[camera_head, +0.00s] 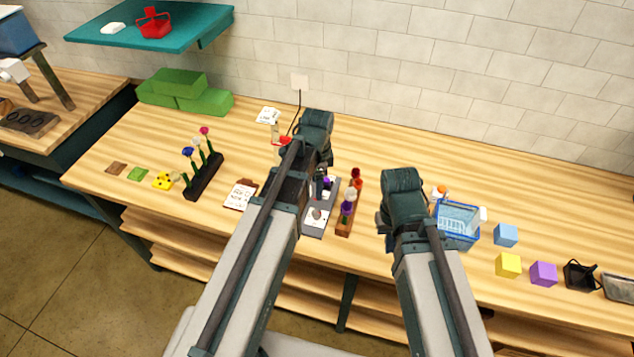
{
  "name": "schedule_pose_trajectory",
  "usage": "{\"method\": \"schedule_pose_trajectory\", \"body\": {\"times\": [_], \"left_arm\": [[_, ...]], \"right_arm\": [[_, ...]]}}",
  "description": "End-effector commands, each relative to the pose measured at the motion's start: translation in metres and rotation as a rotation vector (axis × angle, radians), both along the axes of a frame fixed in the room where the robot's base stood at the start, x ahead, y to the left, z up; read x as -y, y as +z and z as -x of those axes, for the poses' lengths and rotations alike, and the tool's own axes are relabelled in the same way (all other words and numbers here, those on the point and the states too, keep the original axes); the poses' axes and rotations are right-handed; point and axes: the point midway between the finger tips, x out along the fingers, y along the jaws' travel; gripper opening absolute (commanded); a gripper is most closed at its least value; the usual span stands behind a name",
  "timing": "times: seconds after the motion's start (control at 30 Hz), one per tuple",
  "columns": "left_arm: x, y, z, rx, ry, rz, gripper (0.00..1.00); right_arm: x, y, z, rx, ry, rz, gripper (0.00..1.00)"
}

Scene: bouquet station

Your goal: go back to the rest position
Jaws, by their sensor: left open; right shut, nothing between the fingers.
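My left arm comes in from the bottom and reaches over the middle of the table, with its gripper end (316,138) above the wood behind a grey tray (313,227). My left gripper is open, and its fingertips are hard to make out behind the dark wrist. My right arm also comes in from the bottom; its gripper end (403,195) is over the table left of a blue basket (457,222). My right gripper is shut and empty, its fingers mostly hidden. Both arms are stretched forward and apart from each other.
A dark flower rack (205,178) stands at the left and a brown flower rack (346,222) stands between my arms. Yellow (508,265), purple (543,273) and blue (506,235) cubes sit right. The back right of the table is clear.

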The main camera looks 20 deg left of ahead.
Motion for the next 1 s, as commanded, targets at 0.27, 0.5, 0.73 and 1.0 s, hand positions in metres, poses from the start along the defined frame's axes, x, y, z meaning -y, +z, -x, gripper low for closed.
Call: {"method": "schedule_pose_trajectory", "body": {"times": [0.27, 0.5, 0.73, 1.0], "left_arm": [[0.001, -0.002, 0.001, 0.000, 0.004, -0.001, 0.69], [0.044, -0.043, 0.050, -0.017, 0.241, -0.023, 0.69], [0.086, -0.083, 0.112, -0.015, 0.589, -0.067, 0.69], [0.103, -0.098, 0.141, 0.000, 0.792, -0.091, 0.69]], "right_arm": [[0.000, -0.002, 0.000, 0.000, 0.000, 0.000, 0.00], [0.000, -0.043, 0.000, 0.000, 0.004, 0.001, 0.00], [0.000, -0.084, 0.000, 0.000, 0.009, 0.002, 0.00], [0.000, -0.099, 0.000, 0.000, 0.012, 0.003, 0.00]]}}
